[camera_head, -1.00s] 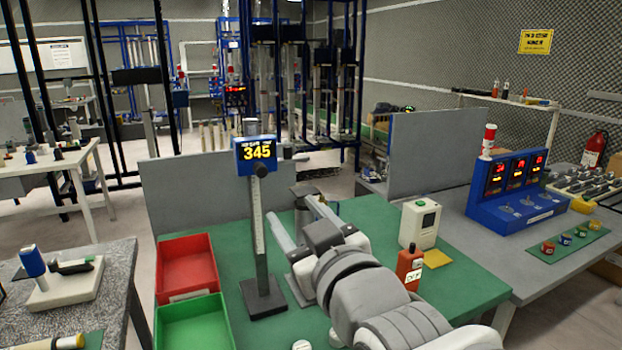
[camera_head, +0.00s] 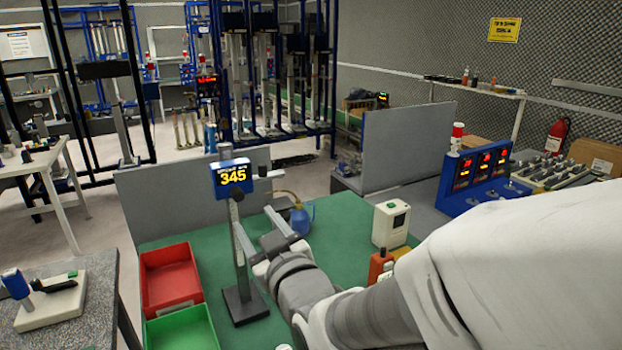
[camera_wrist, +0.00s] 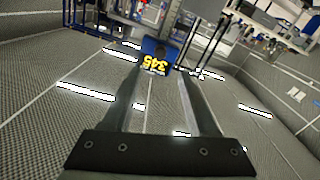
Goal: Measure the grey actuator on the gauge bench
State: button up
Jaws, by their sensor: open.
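The height gauge stands on the green bench mat (camera_head: 345,228), with a black base (camera_head: 245,306), a grey post and a blue display (camera_head: 231,178) reading 345. The display also shows between my fingers in the wrist view (camera_wrist: 156,56). My gripper (camera_head: 257,227) is open beside the gauge post in the head view; the wrist view shows its two fingers (camera_wrist: 158,85) apart with nothing visibly between them. I cannot make out the grey actuator in the current views; my arm covers part of the bench.
Red (camera_head: 169,277) and green (camera_head: 182,328) bins sit left of the gauge. A blue bottle (camera_head: 300,220) stands behind my gripper. A white box (camera_head: 390,223) and an orange bottle (camera_head: 379,266) stand to the right. Grey panels (camera_head: 405,145) edge the bench.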

aim_at(239, 197)
jog(key=p+x, duration=0.2)
jog(key=x, duration=0.8)
jog(key=shift+a+p, duration=0.15)
jog(key=shift+p, duration=0.25)
grip_shut()
